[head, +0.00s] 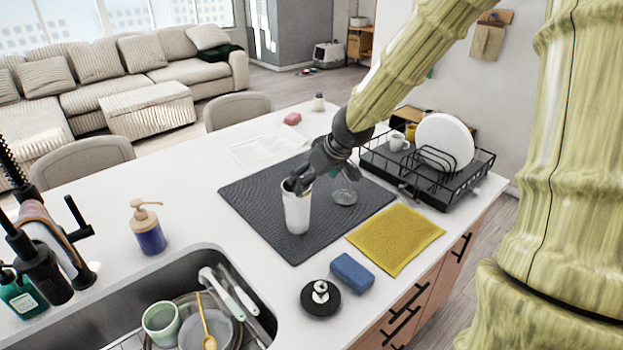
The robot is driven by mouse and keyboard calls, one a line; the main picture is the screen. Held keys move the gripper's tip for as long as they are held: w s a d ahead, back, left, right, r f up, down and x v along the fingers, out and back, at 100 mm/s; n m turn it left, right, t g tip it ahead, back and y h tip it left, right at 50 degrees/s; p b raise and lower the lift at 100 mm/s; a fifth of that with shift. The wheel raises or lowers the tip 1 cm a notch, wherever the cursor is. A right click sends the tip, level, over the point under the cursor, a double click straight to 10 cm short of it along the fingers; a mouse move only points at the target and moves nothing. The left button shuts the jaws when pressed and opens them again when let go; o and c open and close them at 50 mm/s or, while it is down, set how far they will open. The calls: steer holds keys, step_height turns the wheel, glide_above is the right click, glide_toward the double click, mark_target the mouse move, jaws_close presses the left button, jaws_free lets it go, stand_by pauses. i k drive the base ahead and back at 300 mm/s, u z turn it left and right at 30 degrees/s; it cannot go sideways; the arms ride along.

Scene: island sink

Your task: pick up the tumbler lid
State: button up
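My gripper (299,182) reaches in from the upper right, its dark fingers at the top of a white tumbler (297,212). The tumbler stands upright on a dark ribbed mat (262,224). The fingers cover the tumbler's rim, so I cannot tell whether they touch it, hold anything or are open. A small round, clear-grey disc (344,197) lies flat on the mat just right of the tumbler, below my wrist. It may be the tumbler lid, but it is too small to be sure.
A black dish rack (440,190) with a white plate and mugs stands right of the mat. A yellow cloth (396,238), blue sponge (352,272) and black round brush (321,297) lie in front. The sink (188,290) holds dishes; a soap dispenser (149,232) stands behind it.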

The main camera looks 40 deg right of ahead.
mark_target(344, 197)
steer(key=z, duration=1.4)
